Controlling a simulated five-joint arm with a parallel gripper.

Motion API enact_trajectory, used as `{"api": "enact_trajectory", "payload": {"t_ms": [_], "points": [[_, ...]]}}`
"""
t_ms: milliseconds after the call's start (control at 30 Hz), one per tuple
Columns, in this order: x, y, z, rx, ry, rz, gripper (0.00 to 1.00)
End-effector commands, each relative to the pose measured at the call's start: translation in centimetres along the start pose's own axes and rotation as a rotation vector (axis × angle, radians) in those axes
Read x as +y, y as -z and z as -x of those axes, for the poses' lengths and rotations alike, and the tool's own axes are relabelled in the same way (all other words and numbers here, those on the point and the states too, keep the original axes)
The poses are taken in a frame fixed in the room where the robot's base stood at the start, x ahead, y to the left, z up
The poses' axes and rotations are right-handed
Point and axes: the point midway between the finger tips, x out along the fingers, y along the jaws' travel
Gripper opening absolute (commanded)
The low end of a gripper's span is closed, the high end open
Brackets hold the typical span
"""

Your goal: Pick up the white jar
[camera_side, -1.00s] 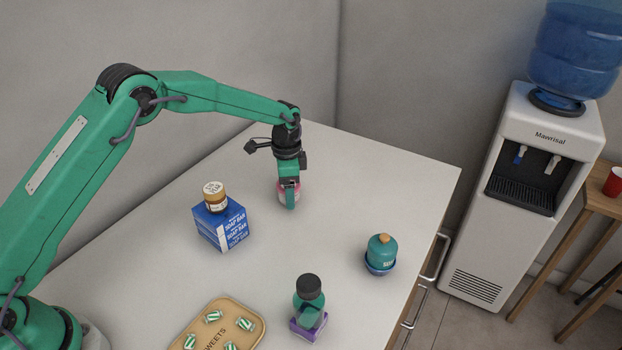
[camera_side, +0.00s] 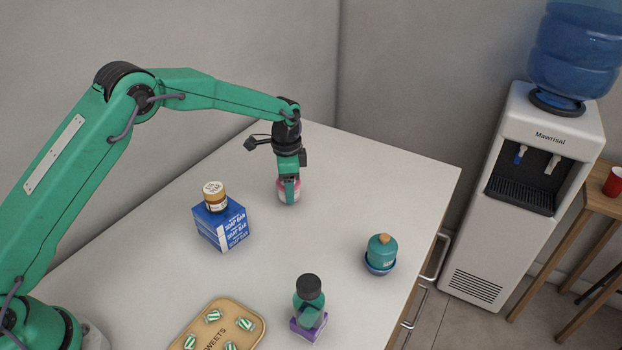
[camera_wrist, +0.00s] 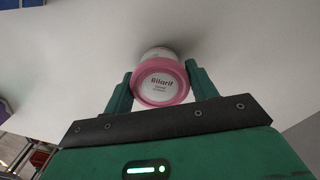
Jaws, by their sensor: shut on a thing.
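The white jar with a pink-rimmed lid (camera_wrist: 160,82) sits between the two fingers of my gripper (camera_wrist: 160,88) in the wrist view. The lid faces the camera and its label reads "Bilarif". My gripper is shut on the jar, one finger on each side. In the side view the jar (camera_side: 283,195) shows behind and beside my gripper (camera_side: 289,188), partly hidden by a finger. It is at or very near the counter top; I cannot tell whether it touches.
A blue soap box (camera_side: 222,229) with a small amber jar (camera_side: 215,198) on top stands to the left. A teal bottle in a blue bowl (camera_side: 381,254), a green bottle on a purple block (camera_side: 309,302) and a sweets tray (camera_side: 205,335) are nearer. Counter around the jar is clear.

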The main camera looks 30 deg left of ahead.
Motion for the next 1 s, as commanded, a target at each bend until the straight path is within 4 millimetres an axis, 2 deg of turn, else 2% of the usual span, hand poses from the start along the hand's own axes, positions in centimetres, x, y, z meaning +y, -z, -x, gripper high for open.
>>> {"api": "enact_trajectory", "payload": {"t_ms": [267,700,1000], "points": [[0.0,0.1,3.7,0.003,0.003,-0.001,0.32],[7.7,1.6,8.0,0.001,0.0,-0.003,0.32],[10.8,2.2,9.9,0.001,0.0,-0.001,0.32]]}}
